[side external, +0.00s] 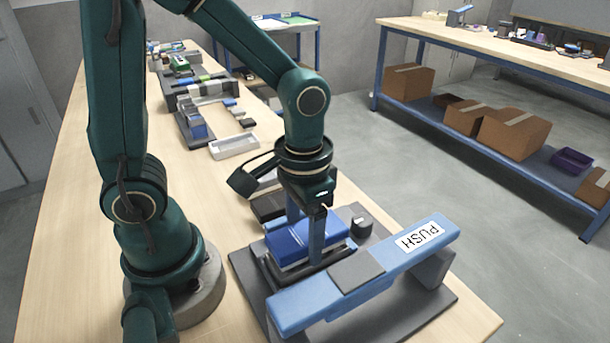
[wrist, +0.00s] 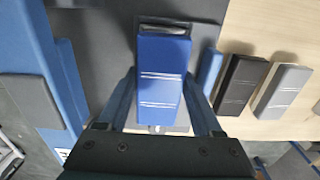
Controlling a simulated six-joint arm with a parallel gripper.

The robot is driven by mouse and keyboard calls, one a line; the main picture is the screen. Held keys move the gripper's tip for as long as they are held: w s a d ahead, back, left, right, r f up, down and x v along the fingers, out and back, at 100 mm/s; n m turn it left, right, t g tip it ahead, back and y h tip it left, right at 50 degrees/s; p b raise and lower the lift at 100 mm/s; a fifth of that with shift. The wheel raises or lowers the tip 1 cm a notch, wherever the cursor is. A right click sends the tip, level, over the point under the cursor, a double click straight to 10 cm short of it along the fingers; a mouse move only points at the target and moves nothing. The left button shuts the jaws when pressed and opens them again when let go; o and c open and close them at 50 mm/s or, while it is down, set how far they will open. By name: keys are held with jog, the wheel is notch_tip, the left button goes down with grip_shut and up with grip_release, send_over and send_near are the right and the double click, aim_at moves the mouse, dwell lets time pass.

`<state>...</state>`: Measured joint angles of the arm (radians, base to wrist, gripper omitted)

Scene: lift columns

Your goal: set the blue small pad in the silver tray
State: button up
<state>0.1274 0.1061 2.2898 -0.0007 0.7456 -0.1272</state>
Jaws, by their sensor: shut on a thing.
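A blue pad (side external: 292,243) with pale lines across its top is between my gripper's fingers, over the grey base plate. In the wrist view the blue pad (wrist: 163,75) lies lengthwise between the two blue fingers. My gripper (side external: 317,250) points down and is shut on it. A silver edge (wrist: 166,28) shows just beyond the pad's far end; I cannot tell whether the pad rests on this part. A pale silver tray (side external: 235,146) lies empty on the table farther back, apart from my gripper.
A blue lever bar marked PUSH (side external: 375,275) crosses in front of the pad. A dark block (side external: 268,207) and a grey-topped block (wrist: 283,90) lie nearby. A narrow blue piece (wrist: 210,70) sits right of the pad. Several items crowd the table's far end.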

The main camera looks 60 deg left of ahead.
jog(key=shift+f, duration=0.45)
dwell(0.6)
jog(key=o, duration=1.5)
jog(key=shift+c, duration=0.2)
jog(key=shift+r, duration=0.15)
jog(key=shift+r, duration=3.65)
